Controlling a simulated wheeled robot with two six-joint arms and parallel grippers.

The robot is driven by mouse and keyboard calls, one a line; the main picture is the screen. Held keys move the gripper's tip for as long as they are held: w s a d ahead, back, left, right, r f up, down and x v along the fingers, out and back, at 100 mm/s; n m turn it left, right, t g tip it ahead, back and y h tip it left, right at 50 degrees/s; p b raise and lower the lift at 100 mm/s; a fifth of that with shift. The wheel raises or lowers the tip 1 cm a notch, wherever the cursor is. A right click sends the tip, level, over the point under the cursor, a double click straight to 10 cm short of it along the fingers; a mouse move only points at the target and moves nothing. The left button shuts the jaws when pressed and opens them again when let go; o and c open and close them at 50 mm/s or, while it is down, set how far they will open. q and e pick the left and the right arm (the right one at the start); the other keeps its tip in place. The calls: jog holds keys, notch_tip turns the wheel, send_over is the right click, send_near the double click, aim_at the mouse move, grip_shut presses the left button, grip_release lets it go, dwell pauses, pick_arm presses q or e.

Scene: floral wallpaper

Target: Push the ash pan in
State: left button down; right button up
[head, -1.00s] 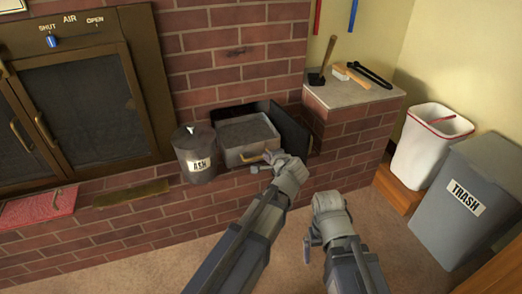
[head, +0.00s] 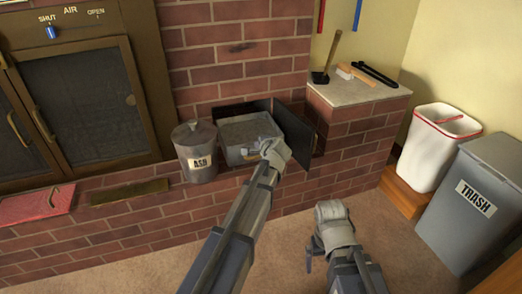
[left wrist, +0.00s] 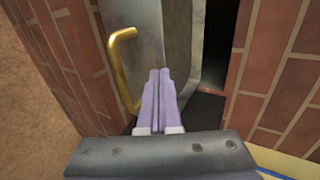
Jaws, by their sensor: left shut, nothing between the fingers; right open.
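The grey metal ash pan (head: 240,152) sits in the low opening of the brick hearth and sticks partly out. Its brass handle (left wrist: 119,60) shows in the left wrist view on the pan's front (left wrist: 144,28). My left gripper (head: 268,148) is at the pan's right front and hides part of it. In the left wrist view the fingers (left wrist: 158,98) are shut and empty, pointing at the front just right of the handle; contact is unclear. My right gripper (head: 326,212) is open and empty over the carpet, away from the pan.
A black door (head: 297,138) stands open at the opening's right. A lidded ash can (head: 196,160) stands close to the pan's left. A brick ledge with tools (head: 350,92) is at the right, beyond it a white bin (head: 430,150) and a grey trash bin (head: 478,205).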

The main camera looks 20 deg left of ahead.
pick_arm(q)
jog(key=shift+w+a, duration=0.1)
jog(key=shift+w, duration=0.05)
jog(key=w+a, duration=0.4)
jog(key=w, duration=0.2)
jog(key=w+a, duration=0.5)
jog(key=w, duration=0.2)
jog(key=w+a, duration=0.4)
jog(key=w, duration=0.2)
jog(key=shift+w+a, duration=0.15)
jog(key=shift+w, duration=0.2)
jog(key=shift+w+a, duration=0.45)
jog(key=shift+w, duration=0.2)
pick_arm(e)
jog(key=shift+w+a, duration=0.55)
jog(key=shift+w, duration=0.25)
pick_arm(q)
jog(key=shift+r, duration=0.1)
